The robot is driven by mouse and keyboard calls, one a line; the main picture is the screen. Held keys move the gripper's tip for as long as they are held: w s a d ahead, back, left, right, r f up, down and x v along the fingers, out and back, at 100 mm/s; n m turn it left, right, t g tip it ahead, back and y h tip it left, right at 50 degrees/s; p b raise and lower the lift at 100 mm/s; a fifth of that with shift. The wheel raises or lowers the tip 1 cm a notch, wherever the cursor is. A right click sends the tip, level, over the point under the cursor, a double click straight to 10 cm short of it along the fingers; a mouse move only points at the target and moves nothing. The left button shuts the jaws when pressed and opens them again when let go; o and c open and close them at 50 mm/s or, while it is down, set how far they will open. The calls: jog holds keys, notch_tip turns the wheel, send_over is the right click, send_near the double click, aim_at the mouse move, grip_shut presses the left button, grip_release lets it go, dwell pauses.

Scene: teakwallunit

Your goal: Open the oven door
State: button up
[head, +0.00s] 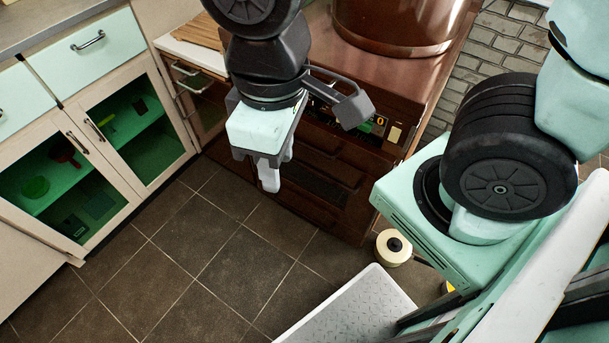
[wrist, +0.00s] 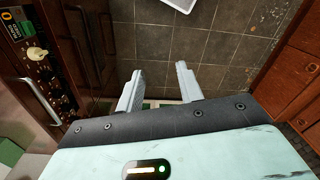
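The brown oven (head: 325,185) stands at the middle back of the head view. Its dark front door looks shut, with part of it hidden behind my arm and gripper. The control panel (head: 375,122) with a lit display is above the door. In the wrist view, the oven's panel and knobs (wrist: 37,53) are on the left, with a pale bar handle (wrist: 40,100) beside them. My gripper (head: 272,178) hangs in front of the oven, fingers pointing down. The wrist view shows its two fingers (wrist: 160,80) apart with nothing between them. I cannot tell whether it touches the oven.
A large brown pot (head: 395,25) stands on the oven top. Pale cabinets (head: 75,135) with green-lit glass doors line the left, under a drawer with a metal handle (head: 88,41). Brown wooden drawers (wrist: 290,75) show at right in the wrist view.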

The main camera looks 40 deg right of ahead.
jog(key=w+d+f+m+g+h+b, duration=0.1)
jog(key=w+f+h+b, duration=0.1)
jog(key=f+b, duration=0.4)
jog(key=w+d+f+h+b, duration=0.15)
jog(key=f+b, duration=0.25)
jog(key=f, duration=0.4)
jog(key=m+t+h+b, duration=0.3)
jog(key=t+h+b, duration=0.3)
jog(key=h+b, duration=1.15)
send_near(296, 162)
jog(key=w+d+y+b, duration=0.1)
jog(key=d+y+b, duration=0.1)
jog(key=d+b, duration=0.1)
jog(key=w+d+r+y+b, duration=0.1)
jog(key=d+y+b, duration=0.1)
jog(key=d+b, duration=0.1)
jog(key=w+d+r+y+b, duration=0.1)
jog(key=d+b, duration=0.2)
jog(key=b, duration=0.1)
jog(key=shift+d+y, duration=0.35)
jog(key=shift+y, duration=0.05)
jog(key=shift+c, duration=0.4)
grip_shut()
